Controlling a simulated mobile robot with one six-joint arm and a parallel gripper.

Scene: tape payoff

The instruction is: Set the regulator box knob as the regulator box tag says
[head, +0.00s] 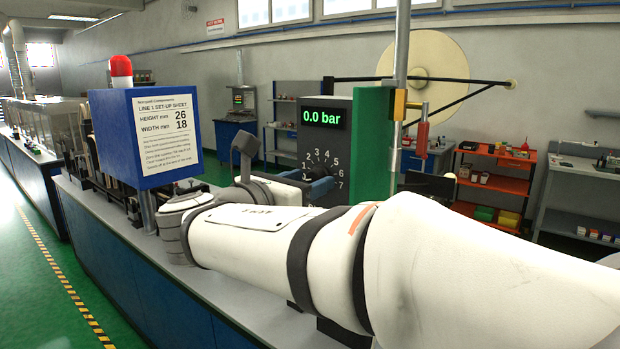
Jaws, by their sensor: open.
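The regulator box (340,141) is a dark upright panel in the middle of the head view. Its green display (323,117) reads 0.0 bar. A dial with white numbers up to 7 is below the display. The knob (321,187) looks dark blue and is partly covered, so I cannot read its setting. My gripper (306,183) is open at the knob, partly hidden by my arm; I cannot tell if it touches. No readable regulator box tag shows; the panel's lower part is hidden behind my arm.
A blue box (120,130) with a red lamp carries a set-up sheet (168,130) reading height 26, width 18. A green plate (374,145) stands right of the regulator box. A large cream reel (425,75) is behind. The green floor aisle at left is clear.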

